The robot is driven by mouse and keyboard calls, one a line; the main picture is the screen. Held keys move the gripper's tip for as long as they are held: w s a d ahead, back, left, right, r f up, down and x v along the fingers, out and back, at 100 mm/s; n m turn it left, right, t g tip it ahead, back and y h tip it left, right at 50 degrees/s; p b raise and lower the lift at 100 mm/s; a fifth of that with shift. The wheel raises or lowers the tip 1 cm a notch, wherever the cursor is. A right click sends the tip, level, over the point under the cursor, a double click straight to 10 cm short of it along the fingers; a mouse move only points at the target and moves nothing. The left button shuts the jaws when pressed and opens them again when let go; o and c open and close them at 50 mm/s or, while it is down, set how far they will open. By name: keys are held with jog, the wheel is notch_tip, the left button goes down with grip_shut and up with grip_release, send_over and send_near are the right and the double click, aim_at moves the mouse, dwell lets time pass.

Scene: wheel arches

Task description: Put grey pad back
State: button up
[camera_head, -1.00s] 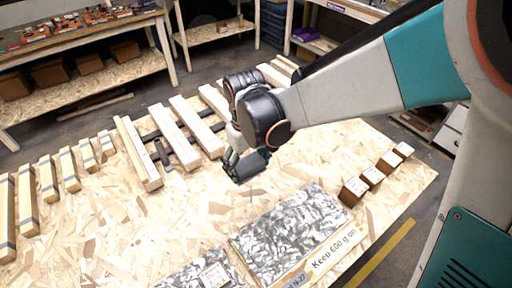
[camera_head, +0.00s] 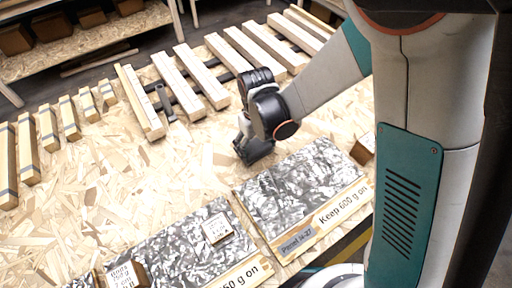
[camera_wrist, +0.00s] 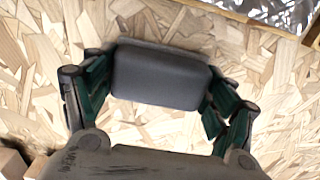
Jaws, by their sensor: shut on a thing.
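The grey pad (camera_wrist: 160,76), a dark rounded block, is held between the two fingers of my gripper (camera_wrist: 162,84) in the wrist view. The fingers touch its left and right ends. In the head view my gripper (camera_head: 255,148) is low over the chipboard table, just behind the mottled grey panel labelled "Keep 600 g on" (camera_head: 300,190). The pad is small and dark there and hard to tell from the fingers. Whether it touches the table I cannot tell.
A second mottled panel (camera_head: 165,250) lies at the front with a small labelled block (camera_head: 217,228) on it. Pale wooden bars (camera_head: 200,75) lie on dark rails behind, with shorter bars (camera_head: 48,128) at the left. Bare chipboard (camera_head: 150,180) lies left of my gripper.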

aim_at(256, 145)
jog(key=shift+f, duration=0.25)
jog(key=shift+f, duration=0.1)
jog(key=o, duration=1.1)
notch_tip(256, 145, up, 12)
jog(key=p, duration=0.4)
jog(key=shift+r+p, duration=0.25)
jog(key=shift+p, duration=0.05)
